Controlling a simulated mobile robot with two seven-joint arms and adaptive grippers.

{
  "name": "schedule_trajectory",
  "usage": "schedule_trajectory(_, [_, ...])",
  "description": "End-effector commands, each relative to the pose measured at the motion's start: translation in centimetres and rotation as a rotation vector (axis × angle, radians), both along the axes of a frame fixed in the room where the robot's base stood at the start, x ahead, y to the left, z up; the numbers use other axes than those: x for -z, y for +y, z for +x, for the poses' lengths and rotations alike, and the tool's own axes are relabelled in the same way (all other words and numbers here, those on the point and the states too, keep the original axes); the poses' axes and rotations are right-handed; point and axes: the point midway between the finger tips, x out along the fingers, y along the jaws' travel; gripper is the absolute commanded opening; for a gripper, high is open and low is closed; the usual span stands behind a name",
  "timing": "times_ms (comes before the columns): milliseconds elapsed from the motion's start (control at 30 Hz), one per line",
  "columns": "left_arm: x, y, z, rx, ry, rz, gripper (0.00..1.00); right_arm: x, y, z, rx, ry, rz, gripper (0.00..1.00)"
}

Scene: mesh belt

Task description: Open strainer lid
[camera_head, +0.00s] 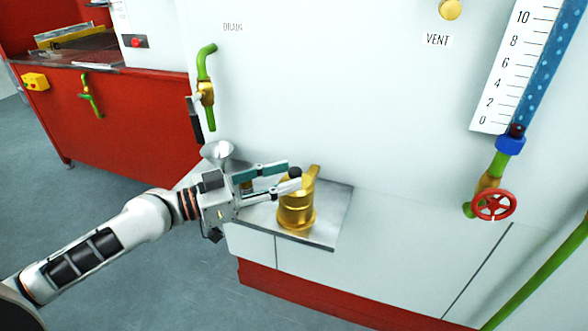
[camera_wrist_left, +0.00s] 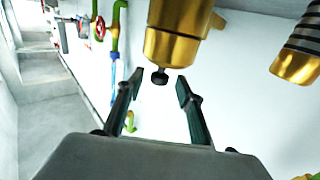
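The strainer (camera_head: 297,208) is a brass cylinder standing upright on a metal shelf. Its brass body hangs at the top of the left wrist view (camera_wrist_left: 178,35), where the picture looks upside down. A small dark knob (camera_wrist_left: 160,76) sticks out from the brass end. My left gripper (camera_head: 287,175) reaches in from the left at the height of the strainer's top. In the left wrist view its two fingers (camera_wrist_left: 159,88) are spread, with the knob in line with the gap near the fingertips. I cannot tell whether they touch it. My right gripper is out of view.
The steel shelf (camera_head: 328,228) projects from a large white tank wall (camera_head: 380,110). A metal funnel (camera_head: 217,150) and a green drain pipe (camera_head: 207,65) are left of the strainer. A striped brass cylinder (camera_wrist_left: 297,50) shows at right in the wrist view. A red valve wheel (camera_head: 493,206) is far right.

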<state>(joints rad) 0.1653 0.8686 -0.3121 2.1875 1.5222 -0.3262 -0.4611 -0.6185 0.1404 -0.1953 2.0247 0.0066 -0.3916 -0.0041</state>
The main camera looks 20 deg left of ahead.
Motion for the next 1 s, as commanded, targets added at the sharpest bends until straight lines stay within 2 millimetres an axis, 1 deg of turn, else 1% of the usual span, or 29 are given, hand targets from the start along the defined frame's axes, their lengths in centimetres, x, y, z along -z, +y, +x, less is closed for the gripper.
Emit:
schedule_trajectory(33, [-0.6,-0.5,0.5,0.0,-0.006,-0.003,0.37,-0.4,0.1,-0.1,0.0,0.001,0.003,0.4])
schedule_trajectory(300, [-0.1,-2.0,1.9,0.0,-0.001,-0.001,0.37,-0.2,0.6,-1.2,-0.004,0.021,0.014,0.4])
schedule_trajectory(667, [0.1,-2.3,2.1,0.0,0.001,0.001,0.37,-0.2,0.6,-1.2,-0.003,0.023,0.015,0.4])
schedule_trajectory(767, [0.1,-2.3,2.1,0.0,0.001,0.001,0.13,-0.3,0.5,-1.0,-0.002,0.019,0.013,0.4])
schedule_trajectory(800, [0.1,-2.3,2.1,0.0,0.001,0.001,0.03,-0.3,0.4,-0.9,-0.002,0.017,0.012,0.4])
schedule_trajectory(833, [0.1,-2.3,2.1,0.0,0.001,0.001,0.0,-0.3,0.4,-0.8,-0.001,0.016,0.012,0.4])
schedule_trajectory(1000, [0.1,-2.3,2.2,0.0,0.001,0.001,0.0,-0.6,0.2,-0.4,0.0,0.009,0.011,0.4])
